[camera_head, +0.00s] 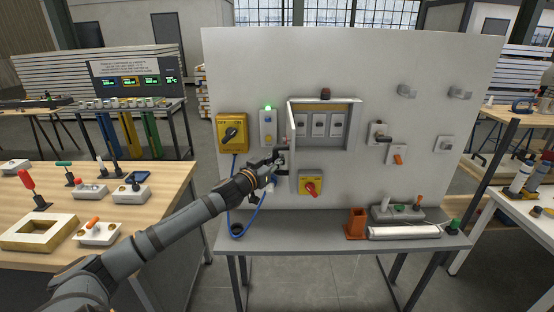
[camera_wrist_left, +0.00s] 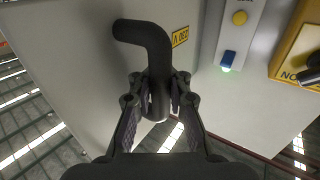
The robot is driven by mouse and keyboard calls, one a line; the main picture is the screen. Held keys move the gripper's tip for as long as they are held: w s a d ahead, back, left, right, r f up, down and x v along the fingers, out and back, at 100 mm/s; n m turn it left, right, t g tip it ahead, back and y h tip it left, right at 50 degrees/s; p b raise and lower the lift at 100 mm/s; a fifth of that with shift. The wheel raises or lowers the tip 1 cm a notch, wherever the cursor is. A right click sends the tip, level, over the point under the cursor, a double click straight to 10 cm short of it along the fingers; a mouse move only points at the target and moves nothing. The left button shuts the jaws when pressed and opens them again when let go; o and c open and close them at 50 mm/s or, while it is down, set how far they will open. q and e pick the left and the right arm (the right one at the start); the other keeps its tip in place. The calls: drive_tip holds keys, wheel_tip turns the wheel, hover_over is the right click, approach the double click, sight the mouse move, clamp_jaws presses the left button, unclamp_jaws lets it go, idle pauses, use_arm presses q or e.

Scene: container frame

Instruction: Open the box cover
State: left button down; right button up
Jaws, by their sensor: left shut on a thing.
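The grey box (camera_head: 354,126) on the upright panel stands open, with several switches showing inside. Its cover (camera_head: 291,130) is swung out on the left side and appears nearly edge-on in the head view. In the left wrist view the cover (camera_wrist_left: 80,60) is a large grey plate with a yellow voltage label and a dark bent handle (camera_wrist_left: 150,45). My left gripper (camera_head: 279,158) is at the cover's lower part. In the left wrist view its two fingers (camera_wrist_left: 159,100) are closed on the handle from both sides. My right gripper is not in view.
A yellow rotary switch box (camera_head: 232,132) and a grey button unit (camera_head: 268,127) with a green light are left of the cover. A yellow box with a red knob (camera_head: 311,184) is below. A blue cable (camera_head: 232,205) hangs by my arm. An orange holder (camera_head: 356,223) stands on the shelf.

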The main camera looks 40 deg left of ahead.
use_arm(q)
drive_tip(key=shift+s+a+f, duration=0.1)
drive_tip(key=shift+a+f, duration=0.1)
drive_tip(key=shift+f, duration=0.1)
